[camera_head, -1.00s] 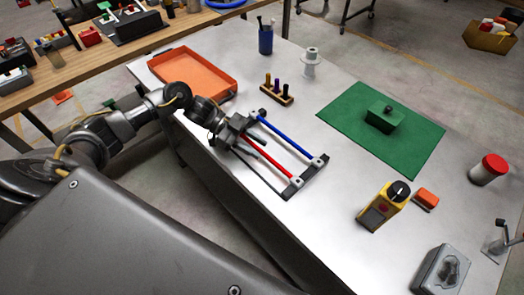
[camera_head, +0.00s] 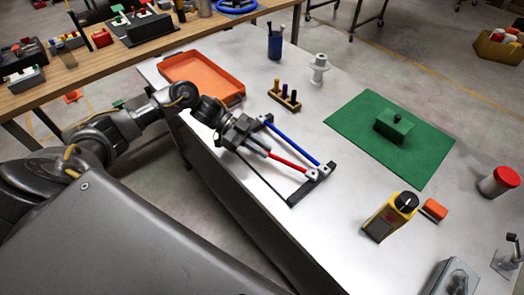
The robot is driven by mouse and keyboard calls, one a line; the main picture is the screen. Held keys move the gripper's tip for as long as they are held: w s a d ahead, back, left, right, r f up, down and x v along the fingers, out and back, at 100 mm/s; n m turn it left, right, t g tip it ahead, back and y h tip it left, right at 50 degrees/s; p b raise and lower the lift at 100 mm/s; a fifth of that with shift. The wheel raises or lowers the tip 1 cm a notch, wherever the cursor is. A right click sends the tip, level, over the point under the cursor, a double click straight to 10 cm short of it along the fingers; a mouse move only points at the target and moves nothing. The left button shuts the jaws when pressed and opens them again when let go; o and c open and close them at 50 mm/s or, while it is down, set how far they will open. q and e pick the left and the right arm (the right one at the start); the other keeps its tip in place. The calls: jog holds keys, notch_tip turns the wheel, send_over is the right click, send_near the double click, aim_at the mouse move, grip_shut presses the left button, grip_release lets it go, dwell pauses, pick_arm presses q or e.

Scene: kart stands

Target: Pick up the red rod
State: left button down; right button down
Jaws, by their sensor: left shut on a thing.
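My left gripper (camera_head: 264,149) reaches in from the left over the table's near edge and is shut on the red rod (camera_head: 288,162). The gripper hides the rod's near end. The rod's far end shows close to the far end of a dark rack (camera_head: 301,190); I cannot tell whether they touch. A blue rod (camera_head: 292,144) lies roughly parallel behind the red one, with its far end at the rack. My right gripper is not in view.
An orange tray (camera_head: 235,84), a peg holder (camera_head: 286,101), a blue cup (camera_head: 275,46) and a white spool (camera_head: 318,70) stand farther back. A green mat (camera_head: 430,160) bears a green box (camera_head: 393,127). A yellow switch box (camera_head: 385,217) stands right. Bare table lies between rack and mat.

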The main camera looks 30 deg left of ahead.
pick_arm(q)
jog(key=s+d+r+b, duration=0.1)
jog(key=s+d+r, duration=0.1)
jog(key=s+r, duration=0.9)
jog(key=s, duration=0.2)
jog(key=shift+s+d+r, duration=0.35)
jog(key=shift+d+r, duration=0.05)
